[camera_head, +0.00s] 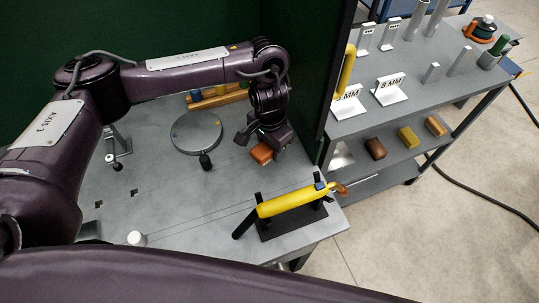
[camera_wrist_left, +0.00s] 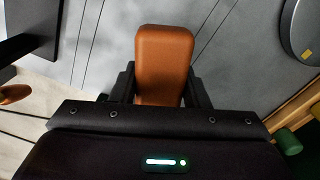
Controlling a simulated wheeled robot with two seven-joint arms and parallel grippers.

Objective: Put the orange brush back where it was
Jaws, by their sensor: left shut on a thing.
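The orange brush (camera_head: 261,154) is a small block-shaped piece at my left gripper (camera_head: 268,141), over the grey table to the right of the round disc. In the left wrist view the brush (camera_wrist_left: 163,58) sits between the two black fingers of the left gripper (camera_wrist_left: 160,85), which is shut on it. I cannot tell whether it touches the table. My right gripper is not in view.
A yellow tool (camera_head: 290,202) rests on a black stand at the table's front right. A round grey disc (camera_head: 196,133) and a wooden rack (camera_head: 217,101) with coloured pieces are behind. A dark upright panel (camera_head: 335,75) stands between table and cart.

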